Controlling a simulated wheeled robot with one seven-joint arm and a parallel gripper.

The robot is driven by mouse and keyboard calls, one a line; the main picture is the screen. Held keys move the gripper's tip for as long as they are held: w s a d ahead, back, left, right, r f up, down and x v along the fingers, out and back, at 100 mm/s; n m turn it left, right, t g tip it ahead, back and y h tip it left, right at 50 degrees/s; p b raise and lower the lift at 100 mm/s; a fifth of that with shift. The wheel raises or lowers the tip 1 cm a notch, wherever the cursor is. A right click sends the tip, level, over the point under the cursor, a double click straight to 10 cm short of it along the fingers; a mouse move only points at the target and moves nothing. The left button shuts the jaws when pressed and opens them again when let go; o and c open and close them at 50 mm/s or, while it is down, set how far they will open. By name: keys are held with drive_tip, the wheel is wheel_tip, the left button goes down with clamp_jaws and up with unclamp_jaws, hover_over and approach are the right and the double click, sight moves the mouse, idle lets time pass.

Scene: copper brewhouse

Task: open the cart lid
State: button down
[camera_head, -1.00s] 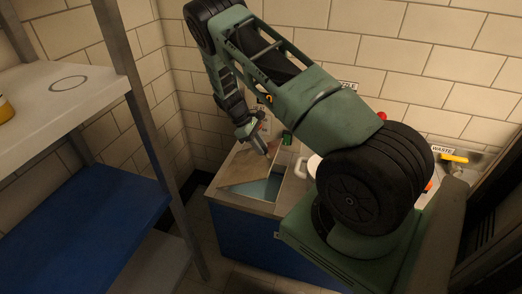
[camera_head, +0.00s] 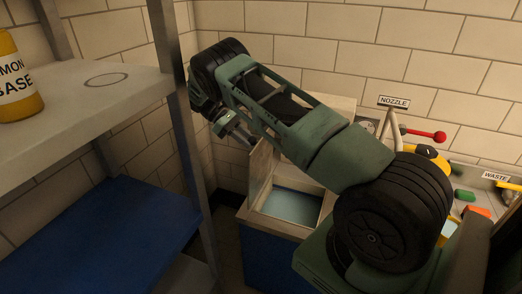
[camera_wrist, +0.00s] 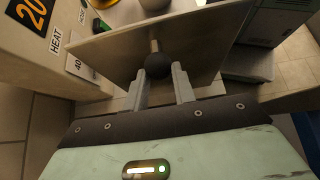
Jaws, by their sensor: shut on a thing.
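The cart (camera_head: 262,262) has a blue side and a tan top, with a pale blue inside showing through its square opening. Its tan lid (camera_head: 261,170) stands steeply raised at the left edge of the opening, and it fills much of the wrist view as a tan panel (camera_wrist: 205,38). My gripper (camera_wrist: 164,78) is shut on the dark round knob (camera_wrist: 158,65) on the lid's outer face. In the head view my gripper (camera_head: 243,134) is at the lid's upper left; the knob is hidden there.
A shelf rack (camera_head: 120,104) with a yellow bottle (camera_head: 18,85) stands close on the left. A tiled wall is behind. A nozzle with a red-knobbed lever (camera_head: 425,135) and a waste area (camera_head: 497,178) with small coloured items lie to the right.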

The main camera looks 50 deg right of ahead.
drive_tip(key=w+a+f+b, duration=0.2)
drive_tip(key=w+f+b, duration=0.1)
drive_tip(key=w+b, duration=0.1)
drive_tip(key=shift+w, duration=0.55)
drive_tip(key=c, duration=1.1)
unclamp_jaws()
drive_tip(key=shift+a, duration=0.1)
drive_tip(key=shift+c, duration=0.2)
drive_tip(key=shift+r, duration=0.1)
drive_tip(key=shift+r, duration=0.1)
wheel_tip(320, 180, up, 10)
drive_tip(key=p, duration=0.4)
